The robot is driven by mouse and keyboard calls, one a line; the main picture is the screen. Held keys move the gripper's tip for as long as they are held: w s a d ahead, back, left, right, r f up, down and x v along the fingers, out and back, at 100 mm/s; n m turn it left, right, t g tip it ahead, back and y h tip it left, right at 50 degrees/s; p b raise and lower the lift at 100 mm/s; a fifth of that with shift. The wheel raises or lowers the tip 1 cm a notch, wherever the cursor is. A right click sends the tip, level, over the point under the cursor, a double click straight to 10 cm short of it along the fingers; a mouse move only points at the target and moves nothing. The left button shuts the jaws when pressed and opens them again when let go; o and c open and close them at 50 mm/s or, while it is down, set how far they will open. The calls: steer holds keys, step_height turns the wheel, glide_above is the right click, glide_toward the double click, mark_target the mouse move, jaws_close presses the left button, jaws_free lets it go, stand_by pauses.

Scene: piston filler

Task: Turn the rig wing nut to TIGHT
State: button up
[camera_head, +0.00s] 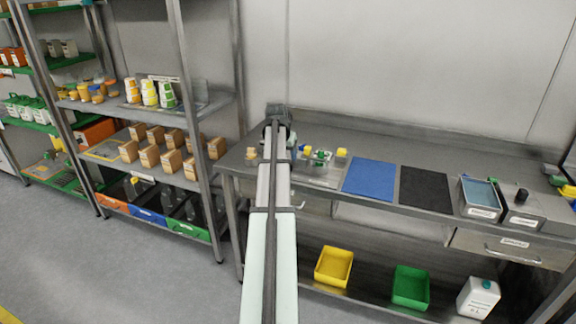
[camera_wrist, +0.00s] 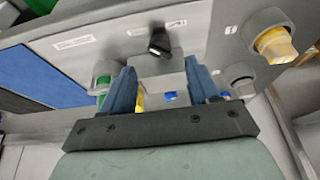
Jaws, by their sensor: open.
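In the wrist view, my gripper (camera_wrist: 160,66) is open, with its two blue fingers spread apart and nothing seen held between them. A dark, upright knob-like piece (camera_wrist: 159,44), which may be the wing nut, stands on a grey plate just beyond the gap between the fingertips. It is apart from both fingers. Small labels lie beside it, but their text is unreadable, so I cannot tell which way is TIGHT. In the head view, my arm reaches the left end of the bench and hides most of the rig there.
The steel bench (camera_head: 460,152) carries a blue mat (camera_head: 369,178), a dark mat (camera_head: 424,188) and a grey bin (camera_head: 481,198). A yellow-topped round part (camera_wrist: 274,42) is at right in the wrist view.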

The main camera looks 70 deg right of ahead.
steer(key=shift+x, duration=3.5)
steer(key=c, duration=1)
steer(key=shift+w+m+g, duration=0.1)
steer(key=shift+m+g, duration=0.5)
steer(key=shift+m, duration=0.9)
steer(key=shift+c, duration=0.2)
steer(key=o, duration=1)
steer(key=shift+o, duration=0.2)
steer(key=v, duration=1.3)
steer(key=shift+r, duration=0.4)
steer(key=shift+a, duration=0.1)
